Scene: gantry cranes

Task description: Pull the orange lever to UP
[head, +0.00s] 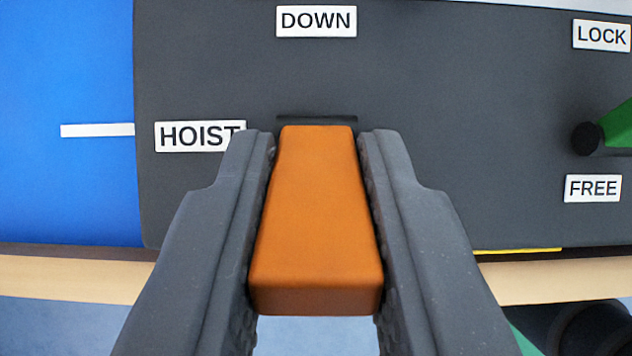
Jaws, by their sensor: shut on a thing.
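The orange lever (315,220) is in the middle of the head view, a block-shaped handle that comes out of a dark slot (316,119) in the dark grey panel (430,90). My gripper (316,140) is shut on it, with one dark finger against each side. The DOWN label (316,21) is on the panel beyond the lever, at the top of the picture. The HOIST label (198,136) is left of the lever, its right end partly covered by my left finger. No UP label is visible; the lever and my fingers cover the panel's near part.
At the right is a green lever (620,125) on a black pivot, between a LOCK label (601,36) and a FREE label (593,188). A blue surface (70,60) with a white stripe lies at the left. A tan edge (60,272) runs below the panel.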

